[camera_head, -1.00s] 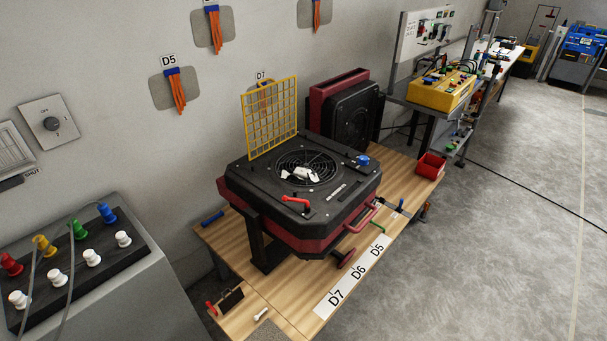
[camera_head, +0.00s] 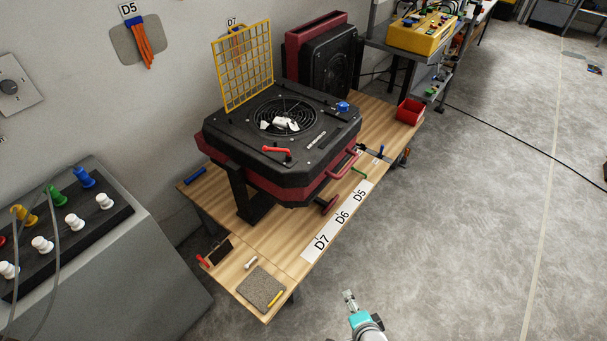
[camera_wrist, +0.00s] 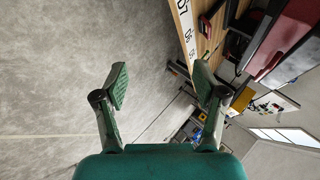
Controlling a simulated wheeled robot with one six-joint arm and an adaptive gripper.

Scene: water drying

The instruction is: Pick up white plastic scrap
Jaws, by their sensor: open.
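The white plastic scrap (camera_head: 283,124) lies on the round fan grille on top of the black and red machine (camera_head: 330,158), in the head view. It looks like a few irregular white pieces; whether they are joined I cannot tell. My gripper (camera_wrist: 161,84) shows in the wrist view with its two green fingers spread wide and nothing between them. In the head view the end of my arm (camera_head: 350,299) is at the bottom, over the floor, off the front edge of the table and well away from the scrap.
A yellow grid guard (camera_head: 242,66) stands upright behind the grille. A red handle (camera_head: 277,151) and a blue knob (camera_head: 342,106) sit on the machine's top. The wooden table (camera_head: 232,268) also bears a red bin (camera_head: 410,111).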

